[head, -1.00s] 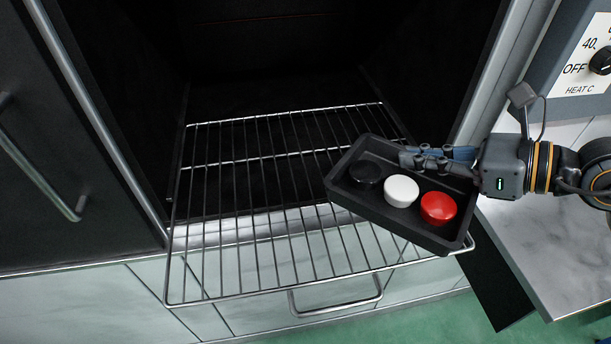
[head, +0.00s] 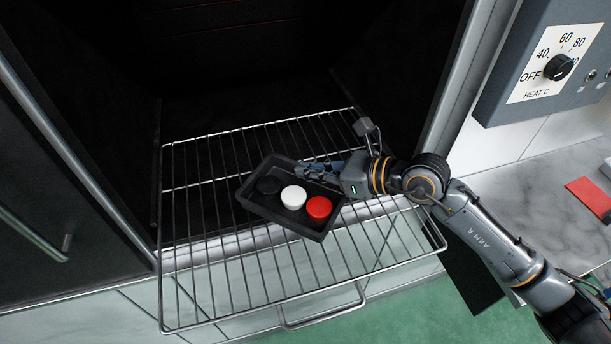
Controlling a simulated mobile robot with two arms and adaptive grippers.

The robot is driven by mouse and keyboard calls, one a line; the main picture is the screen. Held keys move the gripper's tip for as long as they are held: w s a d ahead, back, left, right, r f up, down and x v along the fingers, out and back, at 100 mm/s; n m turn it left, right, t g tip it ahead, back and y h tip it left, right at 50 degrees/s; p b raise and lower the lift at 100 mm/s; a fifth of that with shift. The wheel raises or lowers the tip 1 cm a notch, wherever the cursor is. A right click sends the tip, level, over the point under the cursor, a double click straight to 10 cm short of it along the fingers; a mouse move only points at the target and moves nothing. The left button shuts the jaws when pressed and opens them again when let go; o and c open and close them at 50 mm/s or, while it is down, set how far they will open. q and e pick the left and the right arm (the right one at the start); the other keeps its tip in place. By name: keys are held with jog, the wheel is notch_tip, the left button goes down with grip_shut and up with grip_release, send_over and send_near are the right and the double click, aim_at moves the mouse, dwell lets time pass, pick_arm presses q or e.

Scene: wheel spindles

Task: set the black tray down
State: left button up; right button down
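The black tray (head: 272,215) is over the middle of the pulled-out wire rack (head: 203,268), turned at an angle to the bars. It looks about level; I cannot tell whether its base touches the bars. A black round piece (head: 268,185), a white one (head: 293,197) and a red one (head: 319,207) sit in a row in it. My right gripper (head: 312,170) is shut on the tray's far right rim; the fingertips are partly hard to make out against the dark tray. My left gripper is out of view.
The dark oven chamber (head: 250,85) opens behind the rack, with its door at left. A heat control box (head: 545,70) hangs at right above a marble worktop (head: 560,205) with a red flat item (head: 588,196). The rack's left part is bare.

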aim_at(305, 183)
jog(key=shift+w+a+f, duration=0.1)
jog(key=shift+a+f, duration=0.15)
jog(key=f, duration=0.1)
jog(key=f+p, duration=0.1)
jog(key=f, duration=0.1)
jog(key=shift+w+a+f+p, duration=0.15)
jog(key=shift+w+a+p, duration=0.05)
jog(key=shift+a+p, duration=0.1)
jog(key=shift+d+f, duration=0.1)
jog(key=shift+f, duration=0.3)
jog(key=c, duration=1.5)
grip_release()
jog(key=shift+r, duration=0.1)
